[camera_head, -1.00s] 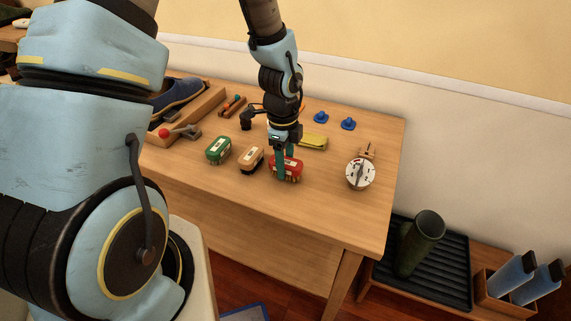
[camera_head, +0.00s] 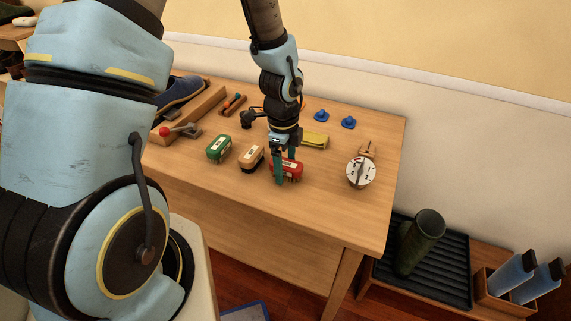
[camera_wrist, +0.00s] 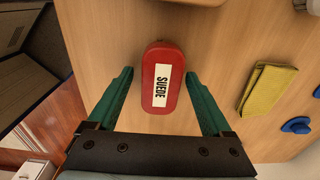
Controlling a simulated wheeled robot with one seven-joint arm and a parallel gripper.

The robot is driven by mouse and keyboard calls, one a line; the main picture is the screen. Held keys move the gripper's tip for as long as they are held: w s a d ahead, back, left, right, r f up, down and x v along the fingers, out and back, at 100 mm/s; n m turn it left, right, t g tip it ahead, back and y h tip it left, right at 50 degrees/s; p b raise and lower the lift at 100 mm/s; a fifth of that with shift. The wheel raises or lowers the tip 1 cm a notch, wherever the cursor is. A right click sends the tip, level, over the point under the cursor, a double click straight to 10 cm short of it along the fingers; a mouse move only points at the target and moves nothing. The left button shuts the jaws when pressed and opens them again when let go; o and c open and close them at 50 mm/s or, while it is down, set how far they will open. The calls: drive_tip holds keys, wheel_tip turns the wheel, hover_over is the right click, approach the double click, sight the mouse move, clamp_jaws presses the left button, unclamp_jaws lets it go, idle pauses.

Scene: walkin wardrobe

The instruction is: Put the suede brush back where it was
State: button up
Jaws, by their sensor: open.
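The suede brush is the red brush (camera_head: 293,168) on the wooden table, with a white label reading "SUEDE" in the wrist view (camera_wrist: 162,87). It lies at the right end of a row with a tan brush (camera_head: 251,157) and a green brush (camera_head: 219,148). My gripper (camera_head: 284,172) is open at the red brush and partly hides it in the head view. In the wrist view, my gripper's teal fingers (camera_wrist: 163,92) stand apart on either side of the brush's near part, with a gap on each side.
A yellow cloth (camera_head: 314,140) lies behind the brush. A shoe (camera_head: 182,93) and a wooden tray are at the left. Table between brush and timer is clear.

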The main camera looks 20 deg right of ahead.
sight(284, 163)
wheel_tip(284, 163, up, 12)
drive_tip(key=b, duration=0.1)
drive_tip(key=a+r+n+t, duration=0.1)
drive_tip(key=a+r+n, duration=0.1)
drive_tip(key=a+n, duration=1)
drive_tip(key=w+a+r+n, duration=0.1)
drive_tip(key=a+r+n, duration=0.1)
drive_tip(key=a+n, duration=1.1)
drive_tip(key=shift+a+r+n+t, duration=0.15)
drive_tip(key=shift+n+t, duration=0.15)
drive_tip(key=shift+t, duration=0.1)
drive_tip(key=shift+w, duration=0.1)
